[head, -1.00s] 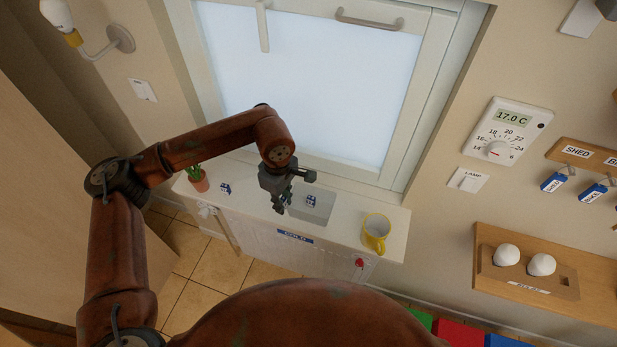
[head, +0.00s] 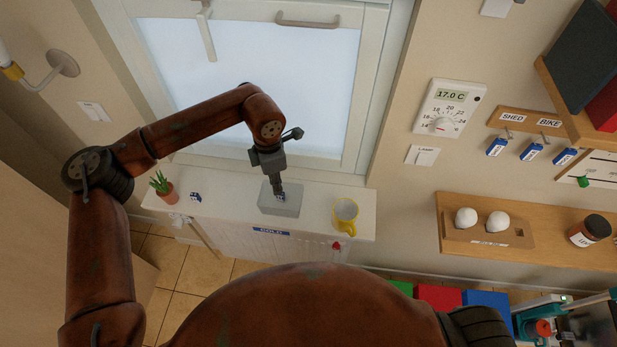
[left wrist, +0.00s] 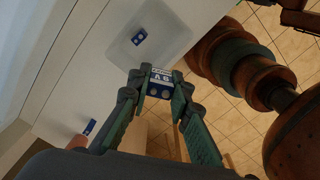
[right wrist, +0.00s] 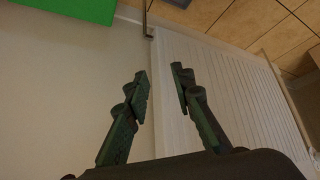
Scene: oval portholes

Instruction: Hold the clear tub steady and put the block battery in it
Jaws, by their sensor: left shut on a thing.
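The clear tub (head: 268,208) stands on the white sill shelf below the window. My left gripper (head: 279,188) points down over the tub in the head view. In the left wrist view my left gripper (left wrist: 161,78) is shut on another block battery (left wrist: 162,82), marked 9V. A third similar block (head: 195,197) lies on the shelf left of the tub. My right gripper (right wrist: 160,74) is open and empty, away from the tub, and shows only in the right wrist view.
A potted plant (head: 165,188) stands at the shelf's left end and a yellow mug (head: 344,216) right of the tub. The window (head: 270,80) rises behind. A wooden wall shelf (head: 455,215) with white items is at right.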

